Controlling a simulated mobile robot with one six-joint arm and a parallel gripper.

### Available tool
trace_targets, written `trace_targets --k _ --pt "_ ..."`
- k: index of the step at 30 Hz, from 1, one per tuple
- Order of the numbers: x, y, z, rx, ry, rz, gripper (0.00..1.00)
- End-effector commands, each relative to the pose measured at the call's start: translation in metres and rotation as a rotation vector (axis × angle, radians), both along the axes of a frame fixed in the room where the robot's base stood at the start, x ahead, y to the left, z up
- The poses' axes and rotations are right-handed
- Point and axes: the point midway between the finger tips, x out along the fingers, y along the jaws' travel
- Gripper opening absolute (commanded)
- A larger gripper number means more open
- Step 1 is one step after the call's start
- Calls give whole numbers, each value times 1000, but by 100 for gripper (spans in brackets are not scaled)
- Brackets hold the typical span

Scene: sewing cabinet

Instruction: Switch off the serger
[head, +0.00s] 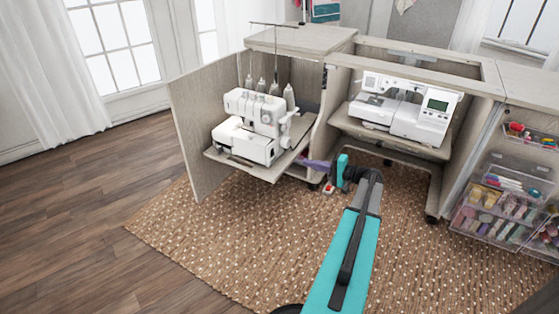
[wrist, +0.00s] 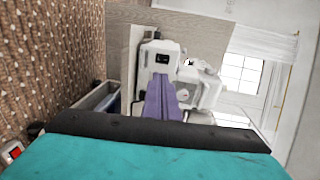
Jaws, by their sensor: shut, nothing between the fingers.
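The serger (head: 255,122) is a white machine with several thread cones, standing on a pull-out shelf in the left cabinet bay. In the wrist view its side panel (wrist: 150,82) fills the middle, turned on its side by the camera. A small black switch (wrist: 162,59) sits on that panel, just beyond my fingertips. Which way the switch is set is too small to tell. My gripper (head: 304,163) has purple fingers, shut and empty, pointing at the serger's right side. In the wrist view my gripper (wrist: 160,79) appears close to the panel; contact cannot be told.
A white sewing machine (head: 405,108) stands on the cabinet's middle shelf. The open cabinet door (head: 196,130) is left of the serger. Clear drawers (head: 490,215) stand at right.

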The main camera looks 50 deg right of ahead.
Motion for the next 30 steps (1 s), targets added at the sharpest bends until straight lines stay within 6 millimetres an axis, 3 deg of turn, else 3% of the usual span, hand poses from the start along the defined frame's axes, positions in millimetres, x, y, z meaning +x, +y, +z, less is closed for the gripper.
trace_targets --k 13,30 --pt "13 4 -3 0 1 1 0" --pt "87 22 -14 -1 2 2 0"
